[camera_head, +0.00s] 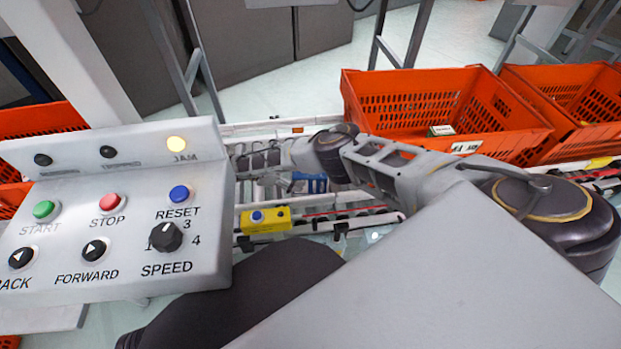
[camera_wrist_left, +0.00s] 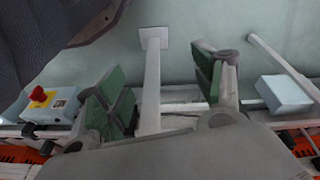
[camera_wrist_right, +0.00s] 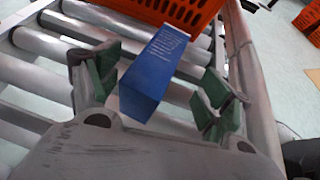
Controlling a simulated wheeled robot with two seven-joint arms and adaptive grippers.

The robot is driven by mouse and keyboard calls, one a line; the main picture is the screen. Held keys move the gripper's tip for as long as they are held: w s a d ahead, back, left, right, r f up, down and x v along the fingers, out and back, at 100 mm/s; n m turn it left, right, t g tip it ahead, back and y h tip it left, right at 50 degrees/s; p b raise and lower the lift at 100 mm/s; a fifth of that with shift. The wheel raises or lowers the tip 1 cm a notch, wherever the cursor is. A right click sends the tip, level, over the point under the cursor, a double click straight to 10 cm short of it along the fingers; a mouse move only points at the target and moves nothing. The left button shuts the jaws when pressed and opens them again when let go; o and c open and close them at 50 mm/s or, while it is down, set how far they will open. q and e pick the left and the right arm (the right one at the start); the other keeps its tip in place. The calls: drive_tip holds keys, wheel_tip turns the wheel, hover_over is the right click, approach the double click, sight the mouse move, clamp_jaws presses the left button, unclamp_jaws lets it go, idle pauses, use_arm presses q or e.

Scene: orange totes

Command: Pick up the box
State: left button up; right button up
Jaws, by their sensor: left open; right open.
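A blue box (camera_wrist_right: 155,70) with white print on one side stands over the conveyor rollers in the right wrist view. A small part of the blue box (camera_head: 312,183) also shows in the head view, mostly hidden by my right arm. My right gripper (camera_wrist_right: 155,88) is open, with its green-padded fingers on either side of the box and visible gaps between. In the head view my right gripper (camera_head: 262,160) is over the conveyor. My left gripper (camera_wrist_left: 163,92) is open and empty in the left wrist view, above the floor and a conveyor edge.
An orange tote (camera_head: 455,105) holding a small green-and-white box (camera_head: 441,130) stands beyond the conveyor. Another orange tote (camera_head: 590,105) is right of it. A grey control panel (camera_head: 120,215) with lit JAM lamp blocks the left. A yellow button box (camera_head: 265,219) sits at the conveyor's near side.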

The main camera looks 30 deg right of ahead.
sight(303, 175)
drive_tip(key=shift+s+d+f, duration=0.1)
drive_tip(key=shift+d+f, duration=0.1)
drive_tip(key=shift+d, duration=0.4)
drive_tip(key=shift+s+d+f+b, duration=0.15)
drive_tip(key=shift+d+f+b, duration=0.05)
drive_tip(key=shift+d+b, duration=0.35)
drive_tip(key=shift+x, duration=0.8)
drive_tip(key=shift+s+d+f, duration=0.1)
drive_tip(key=shift+d, duration=0.25)
use_arm(q)
drive_tip(key=r, duration=0.3)
drive_tip(key=shift+w+d+t, duration=0.1)
drive_tip(key=shift+d+t, duration=0.1)
drive_tip(key=shift+t, duration=0.1)
drive_tip(key=shift+f, duration=0.2)
